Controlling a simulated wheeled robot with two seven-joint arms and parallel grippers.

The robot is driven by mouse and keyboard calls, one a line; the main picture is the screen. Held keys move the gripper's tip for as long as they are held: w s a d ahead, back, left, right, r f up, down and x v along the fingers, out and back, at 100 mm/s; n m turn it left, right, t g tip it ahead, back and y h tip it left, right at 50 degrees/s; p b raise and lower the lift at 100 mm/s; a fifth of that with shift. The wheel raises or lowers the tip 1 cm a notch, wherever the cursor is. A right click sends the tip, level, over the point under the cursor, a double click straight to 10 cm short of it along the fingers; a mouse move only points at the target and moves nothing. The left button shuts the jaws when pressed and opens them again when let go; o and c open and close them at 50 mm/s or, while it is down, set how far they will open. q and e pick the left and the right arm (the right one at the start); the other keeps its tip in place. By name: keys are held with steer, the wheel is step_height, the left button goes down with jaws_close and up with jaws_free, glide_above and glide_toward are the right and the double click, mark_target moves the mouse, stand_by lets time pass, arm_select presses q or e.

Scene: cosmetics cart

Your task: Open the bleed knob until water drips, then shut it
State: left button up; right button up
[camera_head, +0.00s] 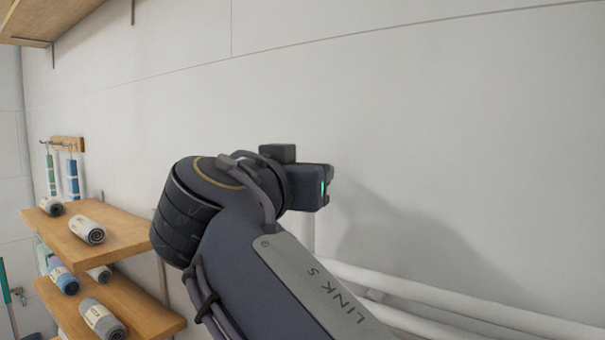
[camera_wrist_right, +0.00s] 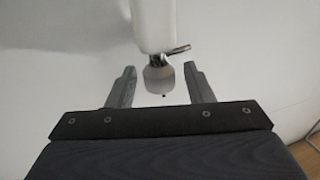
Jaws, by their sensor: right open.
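In the right wrist view, a metal fitting (camera_wrist_right: 158,60) with a short bar (camera_wrist_right: 179,49) sticking out to the right sits at the end of a white pipe-like part (camera_wrist_right: 155,25). A pale rounded piece, which looks like the bleed knob (camera_wrist_right: 158,80), is joined to it. My right gripper (camera_wrist_right: 160,67) is open. Its fingers stand on either side of the knob with a visible gap on both sides. A tiny dark spot shows at the knob's lower edge; I cannot tell whether it is a drop. In the head view, an arm of mine hides the knob.
White pipes (camera_head: 440,297) run low along the pale wall (camera_head: 450,120). Wooden shelves (camera_head: 130,240) with rolled towels (camera_head: 88,231) stand at the left. Another wooden shelf (camera_head: 45,18) is at the upper left. The wall above the arm is clear.

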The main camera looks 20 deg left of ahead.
steer(key=s+b, duration=0.2)
steer(key=s, duration=0.5)
steer(key=shift+s+a, duration=0.4)
